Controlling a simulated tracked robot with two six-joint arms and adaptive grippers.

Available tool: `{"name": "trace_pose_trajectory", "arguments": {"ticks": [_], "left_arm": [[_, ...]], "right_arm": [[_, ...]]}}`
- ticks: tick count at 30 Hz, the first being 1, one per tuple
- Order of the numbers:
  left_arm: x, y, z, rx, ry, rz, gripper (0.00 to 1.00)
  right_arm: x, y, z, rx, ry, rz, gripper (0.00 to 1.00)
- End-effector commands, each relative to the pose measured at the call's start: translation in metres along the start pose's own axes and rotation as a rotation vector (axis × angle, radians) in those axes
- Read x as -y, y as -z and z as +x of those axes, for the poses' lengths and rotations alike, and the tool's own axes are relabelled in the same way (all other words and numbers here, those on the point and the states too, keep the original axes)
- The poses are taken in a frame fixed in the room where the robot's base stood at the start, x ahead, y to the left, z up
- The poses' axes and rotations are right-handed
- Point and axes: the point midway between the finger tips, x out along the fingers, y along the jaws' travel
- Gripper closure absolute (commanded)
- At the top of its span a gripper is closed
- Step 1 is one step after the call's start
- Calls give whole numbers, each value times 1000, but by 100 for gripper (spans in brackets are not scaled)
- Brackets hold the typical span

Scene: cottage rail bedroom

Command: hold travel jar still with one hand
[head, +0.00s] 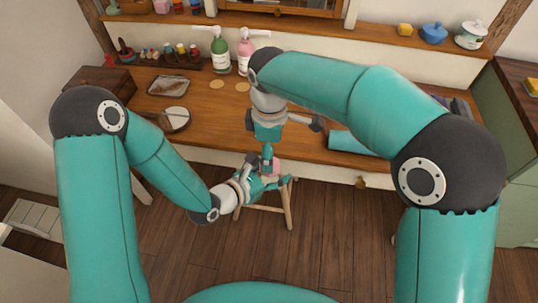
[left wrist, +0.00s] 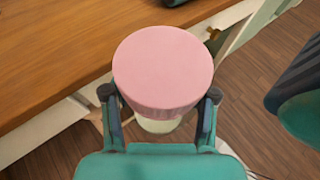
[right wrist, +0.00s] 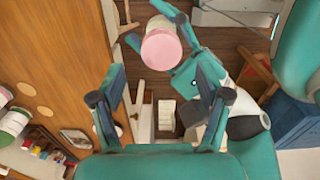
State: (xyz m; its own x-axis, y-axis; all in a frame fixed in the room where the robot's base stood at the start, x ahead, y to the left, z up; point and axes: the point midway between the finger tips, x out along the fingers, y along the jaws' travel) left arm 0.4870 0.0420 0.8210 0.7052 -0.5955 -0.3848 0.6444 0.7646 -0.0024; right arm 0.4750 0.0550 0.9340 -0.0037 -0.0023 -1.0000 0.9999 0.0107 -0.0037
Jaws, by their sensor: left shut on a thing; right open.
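The travel jar, with a wide pink lid (left wrist: 162,66) and a pale body (left wrist: 160,126), is between the fingers of my left gripper (left wrist: 160,98). The left gripper is shut on it. In the head view the jar (head: 275,167) shows as a small pink patch in front of the desk edge, mostly hidden by my grippers. My right gripper (right wrist: 162,82) is open and empty. In the right wrist view the jar (right wrist: 160,46) lies beyond the fingertips, apart from them. In the head view the right gripper (head: 267,155) points down just above and beside the jar.
The wooden desk (head: 215,105) carries a green bottle (head: 220,54), a pink bottle (head: 245,56), a tray (head: 169,86) and a round dish (head: 175,119). A teal roll (head: 347,142) lies near its front edge. A wooden stool (head: 287,205) stands below my grippers.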

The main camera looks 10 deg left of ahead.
Motion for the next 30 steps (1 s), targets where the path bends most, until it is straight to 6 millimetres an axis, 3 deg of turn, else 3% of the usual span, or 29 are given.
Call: {"name": "trace_pose_trajectory", "arguments": {"ticks": [14, 30], "left_arm": [[0, 0, 0, 1, 0, 1, 100], [0, 0, 0, 1, 0, 1, 100]], "right_arm": [[1, -1, -2, 3, 3, -56, 28], [2, -3, -26, 5, 19, -719, 28]]}}
